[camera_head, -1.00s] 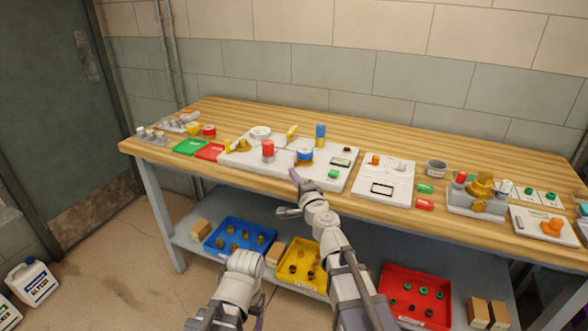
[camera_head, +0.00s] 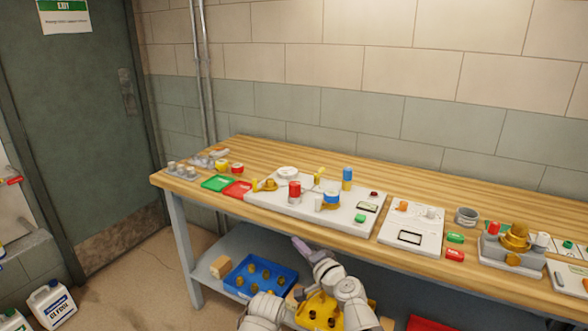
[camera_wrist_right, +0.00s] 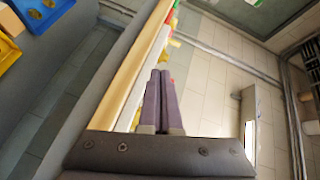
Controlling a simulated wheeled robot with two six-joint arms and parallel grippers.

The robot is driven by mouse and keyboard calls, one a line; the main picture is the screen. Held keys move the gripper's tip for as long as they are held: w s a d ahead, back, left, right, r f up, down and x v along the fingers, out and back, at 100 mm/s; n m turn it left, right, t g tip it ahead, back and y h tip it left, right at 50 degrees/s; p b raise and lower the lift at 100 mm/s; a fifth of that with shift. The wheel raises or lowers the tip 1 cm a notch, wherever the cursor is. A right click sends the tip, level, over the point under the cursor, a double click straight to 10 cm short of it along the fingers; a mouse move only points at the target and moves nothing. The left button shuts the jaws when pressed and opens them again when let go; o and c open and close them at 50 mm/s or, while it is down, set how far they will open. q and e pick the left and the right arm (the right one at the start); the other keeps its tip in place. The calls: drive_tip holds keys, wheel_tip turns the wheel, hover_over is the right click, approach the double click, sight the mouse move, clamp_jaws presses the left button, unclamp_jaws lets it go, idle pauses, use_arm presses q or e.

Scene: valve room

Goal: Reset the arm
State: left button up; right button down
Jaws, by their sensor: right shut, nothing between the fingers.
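My right gripper (camera_head: 301,246) is in front of the workbench, just below the level of its front edge, and holds nothing. In the right wrist view its two purple fingers (camera_wrist_right: 161,95) lie together, shut and empty. Part of my left arm (camera_head: 262,312) shows at the bottom of the head view; its gripper is not visible. The white valve board (camera_head: 265,202) with red, blue and yellow fittings stands on the wooden bench (camera_head: 230,150), beyond my right gripper and apart from it.
Blue (camera_head: 240,283) and yellow bins are on the lower shelf; a red bin is partly cut off. A white panel (camera_head: 393,234), a grey cup (camera_head: 466,216) and a brass valve (camera_head: 515,238) stand right on the bench. A white jug (camera_head: 52,305) is on the floor at left.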

drive_tip(key=s+d+f+n+g+h, duration=0.1)
drive_tip(key=s+f+n+g, duration=0.35)
drive_tip(key=f, duration=0.25)
drive_tip(key=s+d+f+n+g+h, duration=0.1)
drive_tip(key=s+f+n+g, duration=0.35)
drive_tip(key=f, duration=0.25)
drive_tip(key=s+d+f+g+h, duration=0.5)
drive_tip(key=s+d, duration=0.3)
drive_tip(key=d, duration=0.3)
drive_tip(key=s+a+n+g+h, duration=0.1)
drive_tip(key=s+a+n, duration=0.4)
drive_tip(key=a, duration=0.6)
wheel_tip(320, 180, up, 15)
drive_tip(key=s+p, duration=0.1)
drive_tip(key=p, duration=1.3)
drive_tip(key=shift+f+m+p, duration=0.2)
drive_tip(key=shift+m+p, duration=0.2)
drive_tip(key=shift+d, duration=0.1)
